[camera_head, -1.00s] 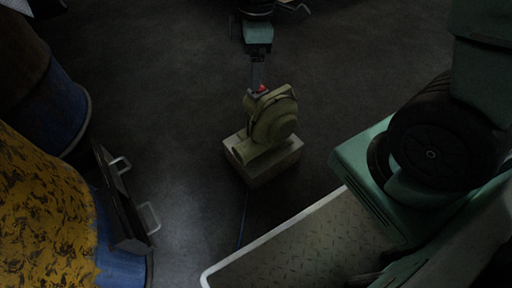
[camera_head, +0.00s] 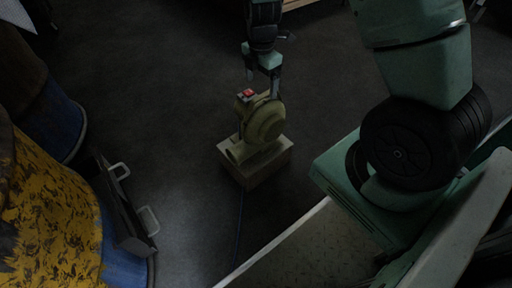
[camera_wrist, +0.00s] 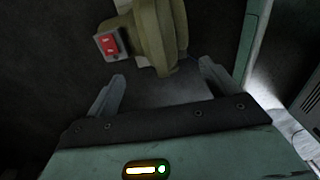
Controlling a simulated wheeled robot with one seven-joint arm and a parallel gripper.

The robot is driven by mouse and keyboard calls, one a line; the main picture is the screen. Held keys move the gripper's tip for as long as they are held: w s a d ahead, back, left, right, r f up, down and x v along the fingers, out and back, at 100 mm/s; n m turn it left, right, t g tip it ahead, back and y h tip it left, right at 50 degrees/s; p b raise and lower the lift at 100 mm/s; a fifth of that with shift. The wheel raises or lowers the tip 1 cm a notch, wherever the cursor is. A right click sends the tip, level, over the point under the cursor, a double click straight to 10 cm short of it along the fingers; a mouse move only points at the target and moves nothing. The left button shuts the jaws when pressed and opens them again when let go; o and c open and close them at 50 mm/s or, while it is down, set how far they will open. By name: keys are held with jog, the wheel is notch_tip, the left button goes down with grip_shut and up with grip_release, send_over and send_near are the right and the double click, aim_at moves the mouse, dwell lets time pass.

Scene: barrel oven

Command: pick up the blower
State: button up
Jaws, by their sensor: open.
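The blower (camera_head: 264,122) is a yellow-green, round-bodied machine with a nozzle at its lower left and a small red-and-grey switch box (camera_head: 246,95) on its upper left. It sits on a pale box (camera_head: 262,168) on the dark floor. My gripper (camera_head: 264,82) is open just behind the blower in the head view, with one finger overlapping the blower's upper edge. In the wrist view, the open gripper (camera_wrist: 160,84) has the blower (camera_wrist: 158,32) ahead of and between its fingertips, with the red switch at the left. I cannot tell whether they touch.
A blue barrel with yellow flaking paint (camera_head: 48,200) stands at left, with a dark door or panel with two handles (camera_head: 125,205) beside it. Another blue barrel (camera_head: 62,125) is behind. The floor around the box is mostly open. A thin blue cord (camera_head: 239,215) runs along the floor.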

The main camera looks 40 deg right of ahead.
aim_at(260, 96)
notch_tip(260, 96, down, 8)
jog(key=b, duration=0.4)
jog(key=shift+a+b, duration=0.15)
jog(key=shift+b, duration=0.2)
jog(key=c, duration=1.5)
jog(key=shift+o, duration=0.2)
jog(key=shift+w+r, duration=0.15)
jog(key=shift+r, duration=0.1)
